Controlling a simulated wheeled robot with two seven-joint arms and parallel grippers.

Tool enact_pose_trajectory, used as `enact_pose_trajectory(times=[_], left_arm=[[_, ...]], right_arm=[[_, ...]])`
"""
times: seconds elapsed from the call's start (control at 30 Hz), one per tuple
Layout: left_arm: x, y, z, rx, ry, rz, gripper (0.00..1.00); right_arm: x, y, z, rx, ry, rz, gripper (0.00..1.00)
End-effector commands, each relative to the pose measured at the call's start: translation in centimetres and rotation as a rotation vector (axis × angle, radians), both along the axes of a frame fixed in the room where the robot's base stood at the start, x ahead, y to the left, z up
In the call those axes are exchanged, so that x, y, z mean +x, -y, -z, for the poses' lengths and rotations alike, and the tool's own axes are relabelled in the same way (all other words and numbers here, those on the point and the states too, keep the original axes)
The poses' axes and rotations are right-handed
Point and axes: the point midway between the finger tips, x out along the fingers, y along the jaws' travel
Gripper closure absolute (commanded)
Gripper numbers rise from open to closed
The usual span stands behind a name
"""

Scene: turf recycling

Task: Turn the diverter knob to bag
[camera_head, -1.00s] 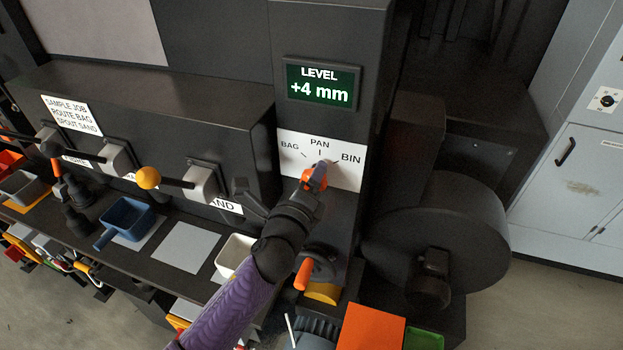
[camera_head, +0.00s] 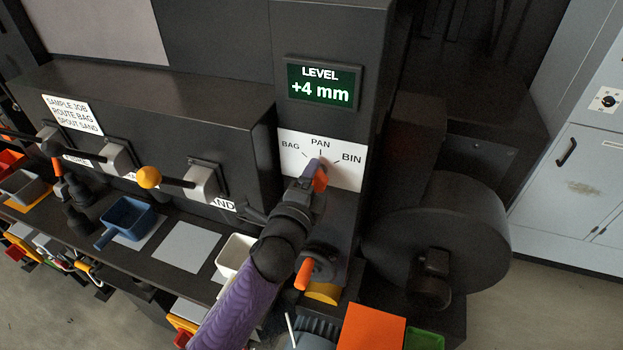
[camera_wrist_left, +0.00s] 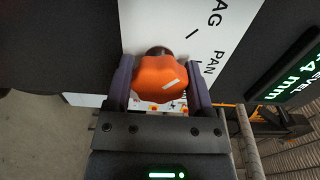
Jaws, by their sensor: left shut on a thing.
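The orange diverter knob (camera_head: 321,181) sits on a white label plate (camera_head: 348,174) marked BAG, PAN and BIN, below the level display. My left gripper (camera_head: 314,173) is shut on the knob and partly covers it in the head view. In the left wrist view the lobed knob (camera_wrist_left: 160,78) lies between the two dark fingers of my left gripper (camera_wrist_left: 160,86). A white mark on the knob's face points roughly towards the PAN label; its exact setting is hard to tell. My right gripper is not in view.
A green display (camera_head: 320,83) reads LEVEL +4 mm. A sign (camera_head: 72,115) says SAMPLE JOB, ROUTE BAG, SPOUT SAND. Levers, one with a yellow ball (camera_head: 148,177), and a blue scoop (camera_head: 128,220) are to the left. Another orange handle (camera_head: 303,274) is just below my gripper.

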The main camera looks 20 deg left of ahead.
Motion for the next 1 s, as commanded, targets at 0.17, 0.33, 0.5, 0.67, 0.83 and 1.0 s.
enact_pose_trajectory(times=[0.17,0.33,0.5,0.67,0.83,1.0], left_arm=[[0.0,0.0,0.1,-0.006,-0.003,0.0,0.9],[0.0,0.0,0.1,-0.006,-0.003,0.0,0.9],[0.0,0.0,0.1,-0.005,-0.002,0.0,0.0],[0.0,0.0,0.1,-0.004,-0.001,0.0,0.0],[-1.5,-0.1,0.2,-0.002,-0.004,0.0,0.0],[-5.6,-0.2,0.3,-0.004,-0.005,0.001,0.0]], right_arm=[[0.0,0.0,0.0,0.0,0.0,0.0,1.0],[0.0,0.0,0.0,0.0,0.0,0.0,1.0],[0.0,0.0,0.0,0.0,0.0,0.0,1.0],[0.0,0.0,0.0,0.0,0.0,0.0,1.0],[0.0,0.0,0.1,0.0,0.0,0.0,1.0],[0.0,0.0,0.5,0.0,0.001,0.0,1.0]])
